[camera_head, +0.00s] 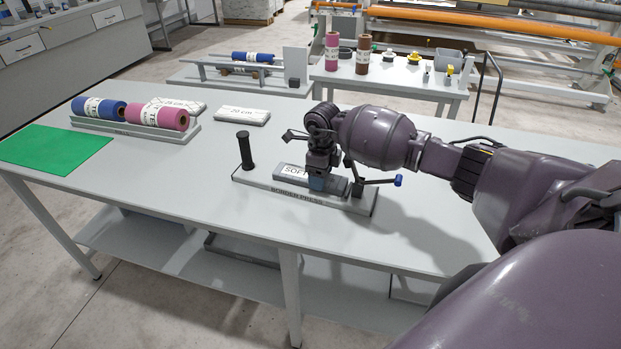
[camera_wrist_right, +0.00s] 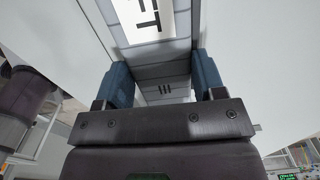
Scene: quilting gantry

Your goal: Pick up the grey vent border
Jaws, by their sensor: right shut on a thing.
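The grey vent border (camera_head: 293,171) is a long grey bar with a white label reading "SOFT". It lies along the top of the border press (camera_head: 262,186), a low grey base on the table. I cannot tell whether it touches the base. My right gripper (camera_head: 320,183) points down over the bar right of its label and hides part of it. In the right wrist view the blue finger pads of the gripper (camera_wrist_right: 163,78) are shut on both sides of the grey vent border (camera_wrist_right: 165,55), near three dark slits. My left gripper is not in view.
A black upright handle (camera_head: 245,150) stands at the press's left end, and a blue-tipped lever (camera_head: 398,180) sticks out at its right. A tray (camera_head: 190,131) with blue and pink rolls, a green mat (camera_head: 50,148) and white packets (camera_head: 242,116) lie left. The table front is clear.

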